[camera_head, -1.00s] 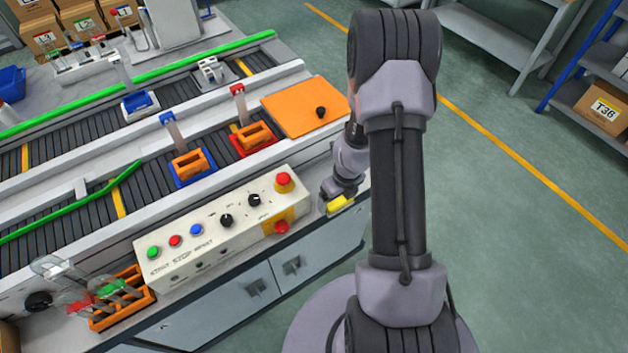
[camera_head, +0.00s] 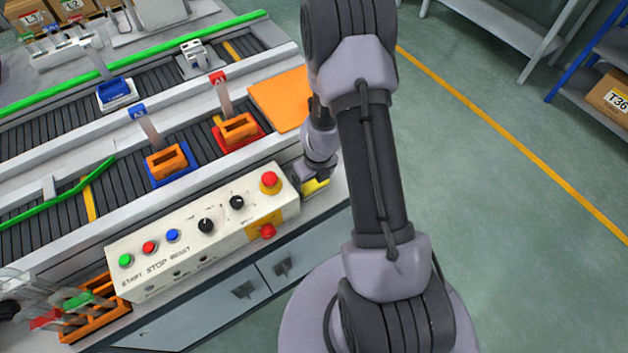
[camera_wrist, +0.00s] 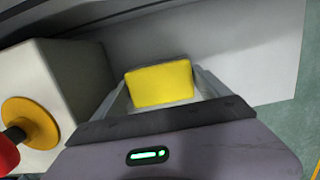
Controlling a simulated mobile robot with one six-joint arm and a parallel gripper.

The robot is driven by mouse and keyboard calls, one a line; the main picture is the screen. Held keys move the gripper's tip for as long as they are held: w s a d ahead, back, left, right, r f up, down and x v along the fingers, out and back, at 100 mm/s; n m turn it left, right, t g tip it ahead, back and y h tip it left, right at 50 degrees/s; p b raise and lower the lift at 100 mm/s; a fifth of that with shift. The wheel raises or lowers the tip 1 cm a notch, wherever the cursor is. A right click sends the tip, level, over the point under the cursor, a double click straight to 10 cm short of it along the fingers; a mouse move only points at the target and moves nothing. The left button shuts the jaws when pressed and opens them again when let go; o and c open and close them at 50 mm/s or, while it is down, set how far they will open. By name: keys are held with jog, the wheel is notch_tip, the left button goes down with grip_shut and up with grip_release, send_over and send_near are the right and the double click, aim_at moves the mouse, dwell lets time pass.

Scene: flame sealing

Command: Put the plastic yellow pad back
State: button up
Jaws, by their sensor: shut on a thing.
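The yellow pad (camera_wrist: 160,84) sits between the two fingers of my gripper (camera_wrist: 163,92) in the wrist view. The gripper is shut on it. In the head view the pad (camera_head: 316,187) shows as a small yellow piece at my gripper (camera_head: 311,183), just right of the control box's red emergency button. It is low over the light edge of the bench; I cannot tell whether it touches the surface. Part of the pad is hidden by my gripper in the head view.
The control box (camera_head: 195,230) with buttons and knobs stands close left of my gripper, and its side (camera_wrist: 55,90) shows in the wrist view. An orange plate (camera_head: 279,97) lies behind. Orange holders with tags stand on the conveyor (camera_head: 100,176). Open floor lies to the right.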

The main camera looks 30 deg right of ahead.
jog(key=o, duration=1)
jog(key=shift+d+f, duration=0.15)
jog(key=shift+o, duration=0.2)
